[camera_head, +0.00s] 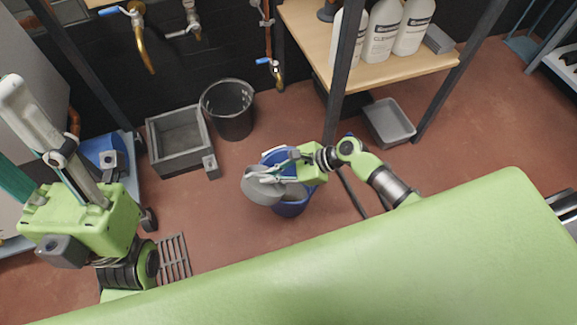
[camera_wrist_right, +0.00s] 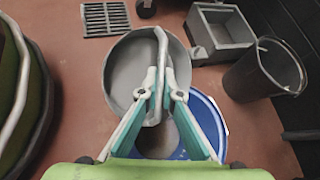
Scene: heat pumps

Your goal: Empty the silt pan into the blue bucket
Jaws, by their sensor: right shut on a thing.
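The silt pan, a round grey pan (camera_head: 262,188), is held over the left side of the blue bucket (camera_head: 291,209). My right gripper (camera_head: 281,171) is shut on the pan's upright grey handle. In the right wrist view the gripper (camera_wrist_right: 161,88) grips this handle above the pan (camera_wrist_right: 127,68), which covers part of the bucket's blue rim (camera_wrist_right: 213,112). A grey-brown patch shows inside the bucket. The pan looks tilted, and I cannot tell whether silt is left in it. My left gripper (camera_head: 38,120) is raised at the far left, away from both; its jaw opening is unclear.
A dark bucket (camera_head: 229,108) and a grey square basin (camera_head: 180,140) stand behind. A floor grate (camera_head: 174,258) lies at the lower left. A wooden shelf (camera_head: 375,68) with white bottles (camera_head: 383,33) is at the back right, with a grey tray (camera_head: 389,123) below.

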